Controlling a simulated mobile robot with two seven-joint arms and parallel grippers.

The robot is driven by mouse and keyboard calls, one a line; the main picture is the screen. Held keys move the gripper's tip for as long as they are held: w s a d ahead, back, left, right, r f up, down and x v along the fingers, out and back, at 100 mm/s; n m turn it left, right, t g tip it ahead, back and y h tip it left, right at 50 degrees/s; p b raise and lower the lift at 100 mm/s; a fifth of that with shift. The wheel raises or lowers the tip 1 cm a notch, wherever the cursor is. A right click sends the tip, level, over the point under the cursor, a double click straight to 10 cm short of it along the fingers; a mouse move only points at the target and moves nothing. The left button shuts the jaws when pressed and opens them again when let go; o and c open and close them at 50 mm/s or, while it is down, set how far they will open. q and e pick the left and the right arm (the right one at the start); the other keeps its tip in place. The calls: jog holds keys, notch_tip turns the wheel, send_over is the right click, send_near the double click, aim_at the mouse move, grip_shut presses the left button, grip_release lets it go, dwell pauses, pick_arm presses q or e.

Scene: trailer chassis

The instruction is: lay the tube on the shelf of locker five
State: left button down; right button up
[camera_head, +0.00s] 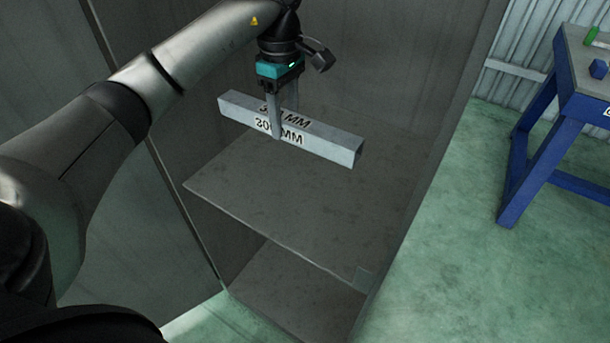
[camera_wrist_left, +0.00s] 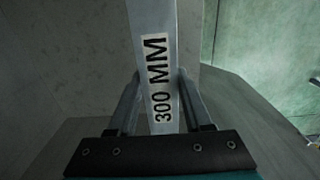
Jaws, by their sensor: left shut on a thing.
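The tube (camera_head: 325,147) is a grey square-section bar with open ends, labelled "300 MM" on two faces. My left gripper (camera_head: 283,128) is shut on it near its middle and points down. The tube is level and appears to be held above the shelf (camera_head: 275,200) inside the open grey locker (camera_head: 400,75). In the left wrist view the tube (camera_wrist_left: 154,60) runs upright between the two fingers (camera_wrist_left: 157,98). No locker number is visible. My right gripper is not in view.
A lower locker floor (camera_head: 290,290) lies below the shelf. The locker's side wall stands close to the right. A blue-legged workbench (camera_head: 540,140) with a blue block (camera_head: 598,68) on it stands at the right, beyond open green floor (camera_head: 450,270). The shelf looks bare.

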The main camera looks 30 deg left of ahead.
aim_at(285, 134)
pick_arm(q)
notch_tip(285, 134, down, 4)
jog(key=shift+s+r+b, duration=0.15)
jog(key=shift+r+b, duration=0.05)
jog(key=shift+b, duration=0.25)
notch_tip(285, 134, down, 11)
jog(key=b, duration=0.3)
jog(key=shift+f, duration=0.15)
jog(key=shift+f+b, duration=0.5)
jog(key=shift+f, duration=1.7)
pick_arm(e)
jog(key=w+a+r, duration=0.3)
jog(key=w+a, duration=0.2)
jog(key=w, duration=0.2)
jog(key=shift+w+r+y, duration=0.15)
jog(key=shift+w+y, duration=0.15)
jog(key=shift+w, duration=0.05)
pick_arm(q)
jog(key=shift+f, duration=0.1)
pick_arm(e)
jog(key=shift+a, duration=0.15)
pick_arm(q)
jog(key=shift+c, duration=1.6)
grip_release()
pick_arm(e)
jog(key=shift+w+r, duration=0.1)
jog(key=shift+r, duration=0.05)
